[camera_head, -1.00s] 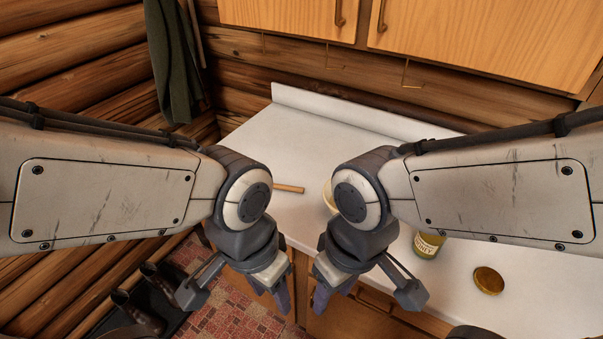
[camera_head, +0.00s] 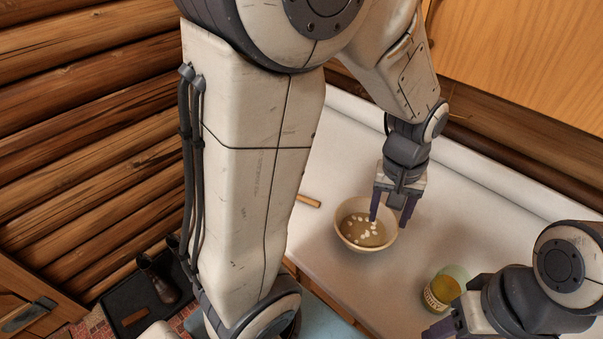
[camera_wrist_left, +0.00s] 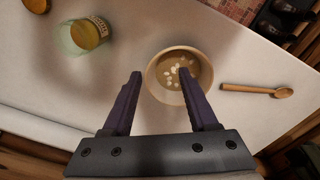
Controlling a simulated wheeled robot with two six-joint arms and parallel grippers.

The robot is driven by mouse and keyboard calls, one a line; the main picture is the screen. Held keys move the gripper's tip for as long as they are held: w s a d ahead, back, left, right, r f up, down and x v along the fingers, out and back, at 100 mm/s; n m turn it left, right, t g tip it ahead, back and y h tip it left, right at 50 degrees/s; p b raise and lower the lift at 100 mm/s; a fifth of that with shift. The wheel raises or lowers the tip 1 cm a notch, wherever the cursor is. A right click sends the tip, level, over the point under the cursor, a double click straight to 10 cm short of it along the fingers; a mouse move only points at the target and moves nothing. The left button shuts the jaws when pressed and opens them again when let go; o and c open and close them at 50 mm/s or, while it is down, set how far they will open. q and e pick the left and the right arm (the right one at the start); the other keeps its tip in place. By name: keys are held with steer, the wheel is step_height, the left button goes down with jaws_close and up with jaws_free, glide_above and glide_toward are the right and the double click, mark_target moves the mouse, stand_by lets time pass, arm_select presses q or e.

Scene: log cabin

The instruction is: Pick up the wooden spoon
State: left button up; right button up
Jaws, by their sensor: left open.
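The wooden spoon (camera_wrist_left: 258,90) lies flat on the white counter, right of the bowl in the left wrist view. In the head view only its handle end (camera_head: 308,201) shows; my left arm hides the rest. My left gripper (camera_head: 390,222) is open, with its fingers pointing down at the bowl. In the left wrist view the open fingers (camera_wrist_left: 160,73) are empty, with one tip overlapping the bowl, and the spoon is outside them. My right gripper (camera_head: 443,328) is at the bottom right of the head view, its fingers partly cut off.
A cream bowl (camera_head: 343,235) with liquid and pale pieces stands beside the spoon. A glass jar (camera_head: 441,292) with a label and yellow contents stands to its right. A round lid (camera_wrist_left: 38,5) shows in the left wrist view. A log wall (camera_head: 80,130) bounds the left.

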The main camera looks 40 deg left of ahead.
arm_select(q)
steer(key=w+a+f+n, duration=0.1)
steer(key=w+a+n, duration=0.35)
steer(key=a, duration=0.25)
steer(key=n+p, duration=0.3)
steer(key=n, duration=0.8)
glide_above(303, 197)
step_height(303, 197, down, 8)
steer(key=r, duration=0.1)
steer(key=shift+n+y, duration=0.3)
steer(key=shift+n, duration=0.05)
steer(key=f, duration=0.3)
steer(key=f+p, duration=0.1)
steer(key=f, duration=0.1)
steer(key=shift+w+a, duration=0.15)
steer(key=shift+a, duration=0.15)
steer(key=shift+f, duration=0.4)
steer(key=shift+d+f+p, duration=0.15)
steer(key=shift+f+p, duration=0.3)
steer(key=shift+p, duration=0.05)
step_height(303, 197, down, 3)
steer(key=shift+d+f+p, duration=0.15)
steer(key=shift+p, duration=0.75)
steer(key=shift+f, duration=0.65)
jaws_close()
